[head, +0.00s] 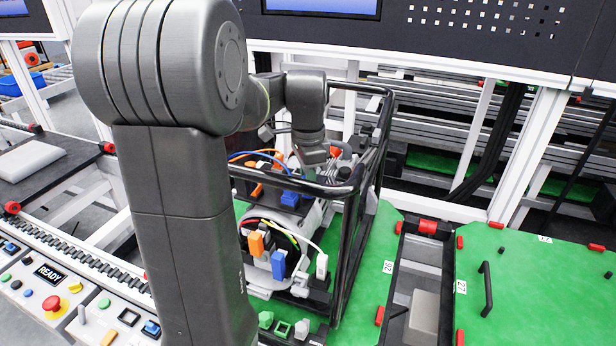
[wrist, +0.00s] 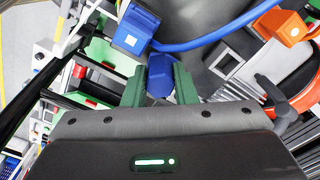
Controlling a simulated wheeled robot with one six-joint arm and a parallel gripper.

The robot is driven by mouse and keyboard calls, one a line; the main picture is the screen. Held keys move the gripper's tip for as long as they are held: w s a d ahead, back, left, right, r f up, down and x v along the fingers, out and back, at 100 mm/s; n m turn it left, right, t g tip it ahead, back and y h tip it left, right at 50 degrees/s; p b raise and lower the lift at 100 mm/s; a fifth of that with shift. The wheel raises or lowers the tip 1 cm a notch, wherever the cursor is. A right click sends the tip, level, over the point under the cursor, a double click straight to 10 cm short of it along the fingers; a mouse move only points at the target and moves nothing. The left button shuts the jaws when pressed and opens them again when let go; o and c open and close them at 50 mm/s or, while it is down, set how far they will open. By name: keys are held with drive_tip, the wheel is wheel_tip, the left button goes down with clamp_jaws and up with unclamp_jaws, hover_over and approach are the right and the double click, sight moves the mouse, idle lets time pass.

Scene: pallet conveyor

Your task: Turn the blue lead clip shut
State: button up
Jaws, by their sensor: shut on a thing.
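The blue lead clip (wrist: 160,76) is a small blue block between the two green fingers of my gripper (wrist: 160,86) in the wrist view. My gripper is shut on it. A blue plug housing (wrist: 136,30) stands just beyond the clip to the upper left. The blue lead (wrist: 222,36) runs from it to the upper right. In the head view a blue part (head: 290,198) shows below my wrist, inside the black frame. My fingers and the clip cannot be made out clearly there. I cannot tell how far the clip is turned.
A black tubular frame (head: 344,190) surrounds the unit on the green pallet. Orange (head: 256,243), blue (head: 278,264) and white (head: 321,265) connectors sit at its front. An orange connector (wrist: 291,27) and a dark lever (wrist: 282,98) lie right of my gripper. Green surface at right is mostly clear.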

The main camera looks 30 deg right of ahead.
drive_tip(key=n+p, duration=0.1)
drive_tip(key=n, duration=0.2)
drive_tip(key=shift+r+n, duration=0.1)
drive_tip(key=shift+n, duration=0.3)
drive_tip(key=n, duration=0.3)
drive_tip(key=shift+n+p, duration=0.3)
drive_tip(key=n, duration=0.3)
drive_tip(key=shift+n, duration=0.3)
drive_tip(key=shift+n+p, duration=0.45)
drive_tip(key=shift+n, duration=1.45)
drive_tip(key=o, duration=1)
